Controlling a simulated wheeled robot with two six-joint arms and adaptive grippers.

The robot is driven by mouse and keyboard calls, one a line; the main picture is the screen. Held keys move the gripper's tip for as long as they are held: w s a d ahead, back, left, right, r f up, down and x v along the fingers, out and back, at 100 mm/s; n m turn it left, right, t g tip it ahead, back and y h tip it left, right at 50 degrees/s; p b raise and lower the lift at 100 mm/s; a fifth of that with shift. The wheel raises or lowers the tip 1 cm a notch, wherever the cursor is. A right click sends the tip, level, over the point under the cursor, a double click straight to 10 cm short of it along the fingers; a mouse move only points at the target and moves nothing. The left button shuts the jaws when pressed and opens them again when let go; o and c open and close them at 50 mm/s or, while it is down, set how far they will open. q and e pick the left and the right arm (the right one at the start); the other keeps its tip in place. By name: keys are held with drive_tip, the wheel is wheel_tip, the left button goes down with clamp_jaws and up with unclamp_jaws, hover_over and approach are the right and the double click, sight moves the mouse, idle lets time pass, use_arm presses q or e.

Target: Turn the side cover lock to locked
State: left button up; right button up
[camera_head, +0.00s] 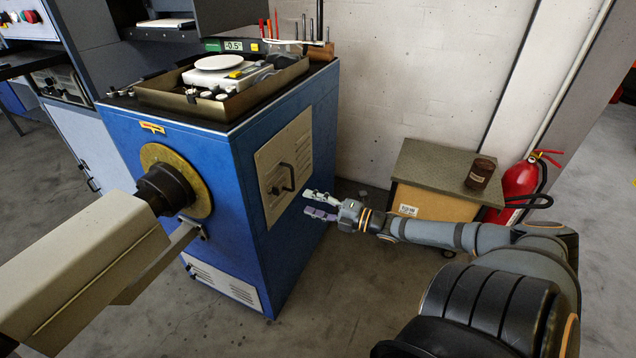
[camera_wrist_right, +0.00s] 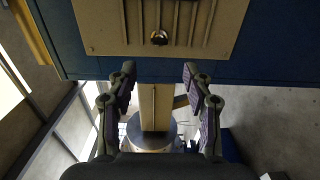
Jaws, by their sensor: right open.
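The side cover is a beige panel (camera_head: 284,160) on the right side of the blue cabinet (camera_head: 230,160). A dark handle-like fitting (camera_head: 283,178) stands out from it. In the right wrist view the cover (camera_wrist_right: 100,25) shows at the top, with upright ribs and a small round dark knob with a bright part (camera_wrist_right: 159,37), which looks like the lock. Its exact turn is too small to read. My right gripper (camera_head: 312,204) is open and empty, apart from the cover and to its right. Its two fingers (camera_wrist_right: 159,88) show spread below the knob. My left gripper is not in view.
A large beige arm-like block (camera_head: 90,255) with a dark hub crosses the left front. A tray (camera_head: 180,113) with a scale tops the cabinet. Beyond my right arm stand a box (camera_head: 435,200) with a brown jar (camera_head: 480,174) and a red extinguisher (camera_head: 520,185). Floor beside the cover is clear.

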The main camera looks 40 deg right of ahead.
drive_tip(key=shift+s+d, duration=0.25)
drive_tip(key=shift+s, duration=0.35)
drive_tip(key=shift+f, duration=0.1)
